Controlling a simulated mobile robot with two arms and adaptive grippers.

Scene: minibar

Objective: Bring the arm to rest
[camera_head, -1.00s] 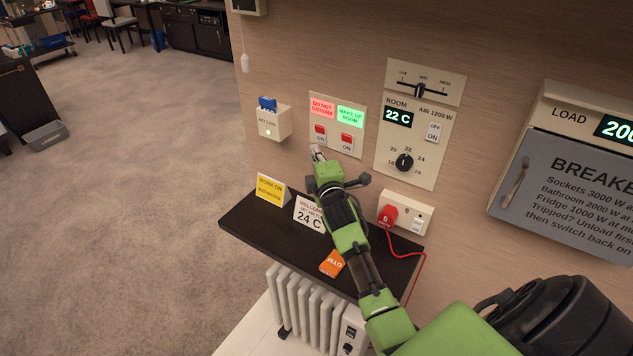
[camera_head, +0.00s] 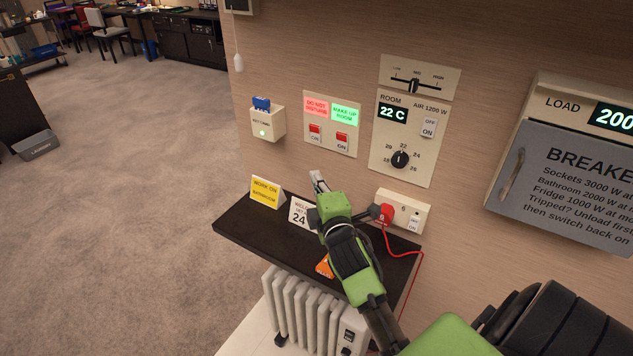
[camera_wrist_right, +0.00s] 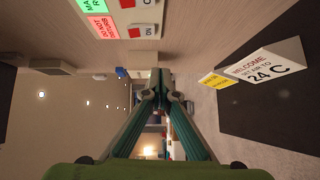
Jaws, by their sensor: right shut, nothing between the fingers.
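My right arm, green and black, reaches up from the lower right in the head view. Its right gripper (camera_head: 319,182) is shut and empty, in the air over the dark shelf (camera_head: 240,226), below the red switches (camera_head: 328,138) on the wall panel. In the right wrist view the fingertips of this gripper (camera_wrist_right: 166,82) meet with nothing between them. The gripper partly covers the white "Welcome" card (camera_head: 299,212), which shows whole in the wrist view (camera_wrist_right: 262,72). My left gripper is not in view.
A yellow card (camera_head: 265,192) and a partly hidden orange item (camera_head: 324,266) are on the shelf. A red plug (camera_head: 387,212) with its cord sits in the wall socket. A thermostat panel (camera_head: 408,135), breaker box (camera_head: 560,180) and white radiator (camera_head: 300,308) are near. Open carpet lies left.

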